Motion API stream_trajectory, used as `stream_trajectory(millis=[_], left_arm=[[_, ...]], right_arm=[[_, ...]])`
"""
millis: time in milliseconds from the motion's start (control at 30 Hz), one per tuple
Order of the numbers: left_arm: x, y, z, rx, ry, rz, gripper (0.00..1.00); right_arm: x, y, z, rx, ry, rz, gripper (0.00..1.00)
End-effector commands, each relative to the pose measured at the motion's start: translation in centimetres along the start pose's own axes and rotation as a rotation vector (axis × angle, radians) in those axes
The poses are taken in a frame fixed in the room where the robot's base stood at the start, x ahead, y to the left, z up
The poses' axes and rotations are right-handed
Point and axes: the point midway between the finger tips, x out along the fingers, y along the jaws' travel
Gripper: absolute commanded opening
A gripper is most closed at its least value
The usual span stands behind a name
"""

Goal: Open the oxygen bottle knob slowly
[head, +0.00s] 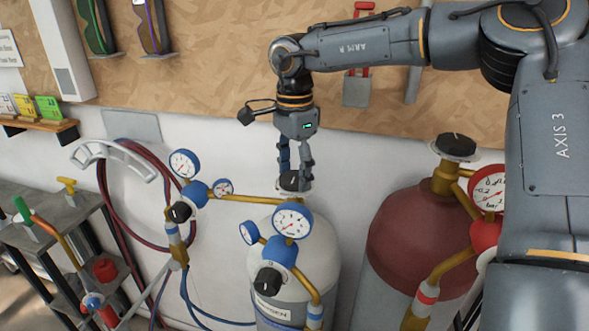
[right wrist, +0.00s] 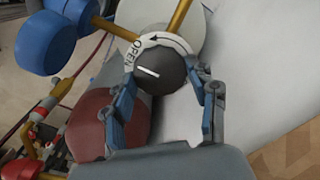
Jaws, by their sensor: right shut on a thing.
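The oxygen bottle (head: 322,251) is the grey-white cylinder in the middle of the head view, with blue-rimmed gauges on brass pipes. Its dark round knob (right wrist: 160,70) has a white mark line and sits on a pale disc (right wrist: 153,41) lettered OPEN with a curved arrow. My right gripper (head: 296,176) points down onto this knob from above. In the right wrist view its two fingers (right wrist: 165,85) lie on either side of the knob and are shut on it. In the head view the fingers partly hide the knob. My left gripper does not show.
A dark red bottle (head: 415,238) with a black knob (head: 457,146) and red gauge stands to the right.

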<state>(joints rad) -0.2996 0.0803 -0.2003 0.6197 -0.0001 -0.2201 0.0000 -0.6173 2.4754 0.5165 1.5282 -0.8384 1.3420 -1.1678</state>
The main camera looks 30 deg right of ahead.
Motion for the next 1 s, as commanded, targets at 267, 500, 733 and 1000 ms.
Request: stream_trajectory(millis=[267,500,733,1000], left_arm=[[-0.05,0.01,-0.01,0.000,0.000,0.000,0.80],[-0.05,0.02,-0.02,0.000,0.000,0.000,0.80],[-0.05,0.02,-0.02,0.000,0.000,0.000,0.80],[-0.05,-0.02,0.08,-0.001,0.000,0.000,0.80]], right_arm=[[-0.05,-0.04,0.02,-0.033,-0.001,-0.002,0.26],[-0.05,-0.05,0.02,-0.032,-0.001,-0.002,0.26],[-0.04,-0.04,0.02,-0.031,-0.001,-0.002,0.80],[-0.06,-0.02,0.01,-0.031,0.000,-0.001,0.80]])
